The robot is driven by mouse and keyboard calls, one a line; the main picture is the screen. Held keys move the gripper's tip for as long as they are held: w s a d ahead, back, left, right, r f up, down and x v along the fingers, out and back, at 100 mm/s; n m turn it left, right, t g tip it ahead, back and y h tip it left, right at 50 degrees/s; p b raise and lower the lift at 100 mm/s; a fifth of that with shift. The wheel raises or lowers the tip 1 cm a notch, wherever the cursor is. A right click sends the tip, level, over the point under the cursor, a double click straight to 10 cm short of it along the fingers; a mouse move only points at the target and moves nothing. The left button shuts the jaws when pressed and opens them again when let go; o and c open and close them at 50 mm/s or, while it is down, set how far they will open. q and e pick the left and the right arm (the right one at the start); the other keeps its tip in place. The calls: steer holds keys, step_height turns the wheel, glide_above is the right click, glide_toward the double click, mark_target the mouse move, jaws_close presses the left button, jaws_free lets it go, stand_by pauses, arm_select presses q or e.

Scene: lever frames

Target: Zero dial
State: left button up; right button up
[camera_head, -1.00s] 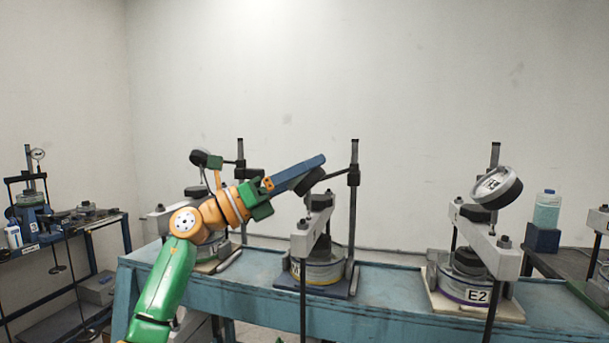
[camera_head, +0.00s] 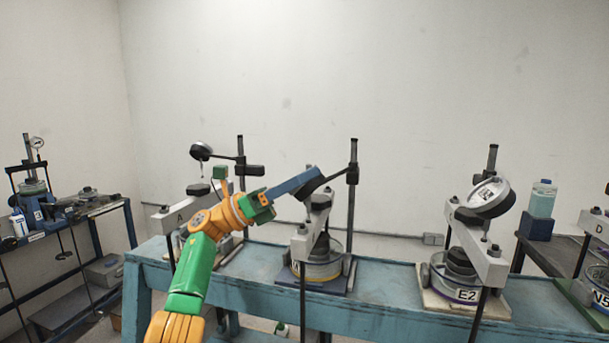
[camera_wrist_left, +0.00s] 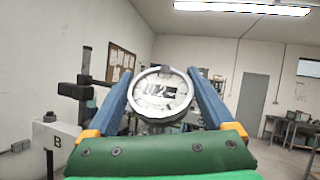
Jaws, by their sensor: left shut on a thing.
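In the left wrist view a round dial gauge (camera_wrist_left: 160,92) with a pale face, dark marks and a light rim sits between the two blue fingers of my left gripper (camera_wrist_left: 161,88). The fingers are shut on its sides. In the head view my left gripper (camera_head: 300,182) reaches in from the left to the middle press, and the dark body of the dial (camera_head: 309,190) shows just under the fingers. Its face is hidden there. The middle press has a pale crossbeam (camera_head: 303,243) and a dark post (camera_head: 352,200). My right gripper is in neither view.
The presses stand on a blue bench (camera_head: 385,293). A press marked E2 with its own tilted dial (camera_head: 489,197) stands to the right. Another dial (camera_head: 201,151) stands behind my left arm. A bottle (camera_head: 542,198) stands at the back right. A side table (camera_head: 70,230) is far left.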

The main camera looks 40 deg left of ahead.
arm_select(q)
steer(key=o, duration=1.1)
steer(key=b+v, duration=0.2)
steer(key=shift+s+a+f, duration=0.1)
steer(key=shift+s+f, duration=0.05)
steer(key=shift+f, duration=0.3)
steer(key=v, duration=0.4)
steer(key=shift+s+a+r+b, duration=0.2)
steer(key=shift+s+a+b, duration=0.05)
steer(key=shift+b, duration=0.05)
